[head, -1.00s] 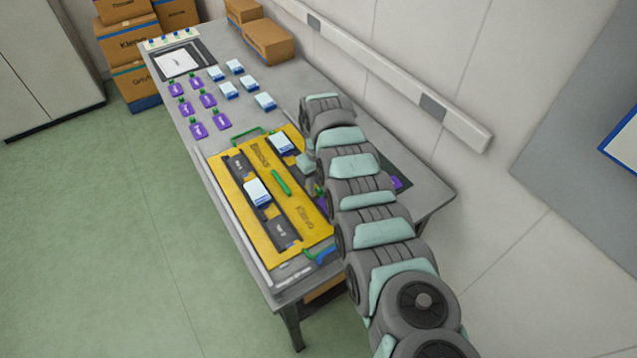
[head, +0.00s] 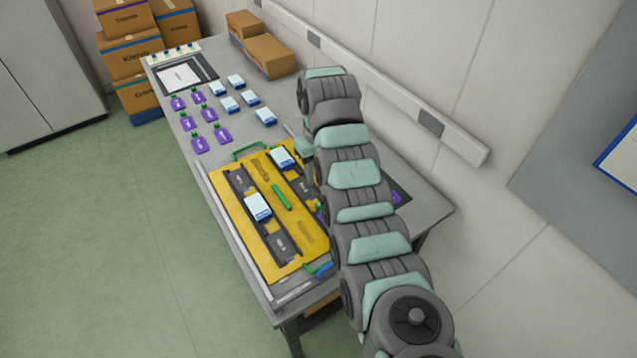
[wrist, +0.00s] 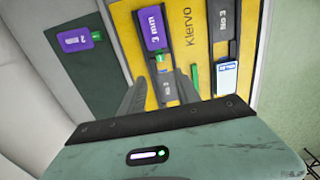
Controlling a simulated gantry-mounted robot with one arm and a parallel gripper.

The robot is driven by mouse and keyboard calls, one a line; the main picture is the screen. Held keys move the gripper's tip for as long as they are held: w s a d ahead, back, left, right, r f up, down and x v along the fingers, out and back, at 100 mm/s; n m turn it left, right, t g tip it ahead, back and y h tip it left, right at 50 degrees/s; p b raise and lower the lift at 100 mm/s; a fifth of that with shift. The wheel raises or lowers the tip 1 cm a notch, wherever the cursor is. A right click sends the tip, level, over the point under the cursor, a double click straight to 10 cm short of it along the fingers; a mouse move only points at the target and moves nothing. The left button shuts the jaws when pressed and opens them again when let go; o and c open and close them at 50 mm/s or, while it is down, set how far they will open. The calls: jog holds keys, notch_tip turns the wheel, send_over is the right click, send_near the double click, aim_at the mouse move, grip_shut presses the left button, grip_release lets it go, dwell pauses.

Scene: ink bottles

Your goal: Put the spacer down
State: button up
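The purple spacer marked "3 mm" (wrist: 153,28) lies in a dark channel of the yellow board (wrist: 190,12) in the wrist view, with its green tab toward my gripper. In the head view my arm hides most of it. My gripper (wrist: 163,80) is open above the same channel, its two fingers apart with nothing seen held between them. The fingertips are close to the spacer's tab end; I cannot tell whether they touch it. The yellow board also shows in the head view (head: 305,232), with a white-and-blue bottle (head: 257,206) in its left channel and another (head: 283,157) in the right.
A green bar (head: 281,196) lies between the channels. Several purple pieces (head: 198,145) and white-and-blue bottles (head: 266,116) stand farther back on the table. Another purple piece (wrist: 80,40) lies on a dark mat (wrist: 92,85) beside the board. Cardboard boxes (head: 262,55) stand at the back.

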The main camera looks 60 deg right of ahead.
jog(key=shift+r, duration=0.55)
jog(key=shift+w, duration=0.1)
